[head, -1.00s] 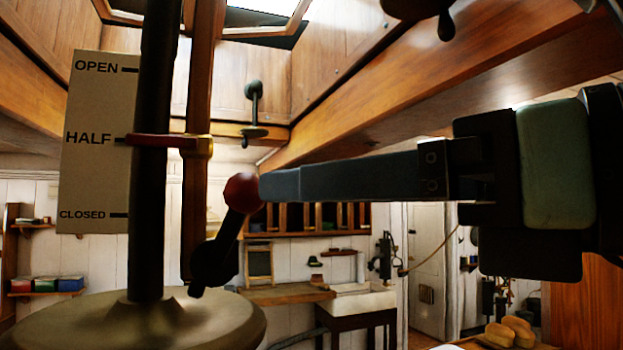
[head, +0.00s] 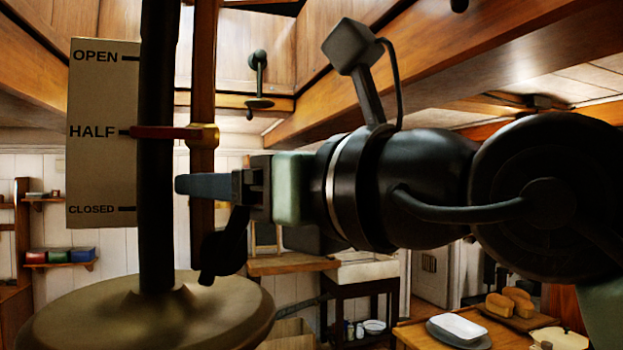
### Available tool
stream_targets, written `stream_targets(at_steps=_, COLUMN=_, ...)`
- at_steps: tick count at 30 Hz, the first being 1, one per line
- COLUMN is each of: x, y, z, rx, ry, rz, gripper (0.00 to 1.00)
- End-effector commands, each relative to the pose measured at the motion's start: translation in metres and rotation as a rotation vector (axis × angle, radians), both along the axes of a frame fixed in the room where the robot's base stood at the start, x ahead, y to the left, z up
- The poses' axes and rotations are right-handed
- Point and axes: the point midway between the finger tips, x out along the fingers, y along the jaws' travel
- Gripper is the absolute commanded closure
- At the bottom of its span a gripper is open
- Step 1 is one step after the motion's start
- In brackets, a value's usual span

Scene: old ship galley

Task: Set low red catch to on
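A black lever (head: 225,248) stands low beside the dark post, leaning up to the right. Its upper end, where a red ball knob showed earlier, is now hidden behind my gripper. My gripper (head: 188,185) points left across the lever's top, its fingertips close to the dark post in the picture. Only one finger outline shows, so I cannot tell its opening or whether it touches the knob. A red pointer (head: 160,132) with a brass collar (head: 205,136) sits at HALF on the scale board (head: 100,165). No on or off marking is visible near the lever.
The dark post (head: 158,210) rises from a round brass base (head: 130,325) at the left. A wooden pole (head: 203,75) stands behind it. A table with bread (head: 510,303) and a white dish (head: 458,328) is at lower right. Wooden beams run overhead.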

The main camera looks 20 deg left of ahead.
Motion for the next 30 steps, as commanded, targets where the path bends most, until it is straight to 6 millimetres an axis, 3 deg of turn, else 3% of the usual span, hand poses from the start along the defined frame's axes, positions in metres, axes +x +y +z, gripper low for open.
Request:
stream_targets(at_steps=2, x=-0.0002, y=-0.0001, z=0.0000, rx=0.000, ry=0.000, rz=0.000, gripper=0.28)
stream_targets(at_steps=14, x=-0.0004, y=-0.0003, z=0.0000, rx=0.000, ry=0.000, rz=0.000, gripper=1.00)
stream_targets(at_steps=30, x=-0.0004, y=-0.0003, z=-0.0002, rx=-0.001, ry=0.000, rz=0.000, gripper=1.00)
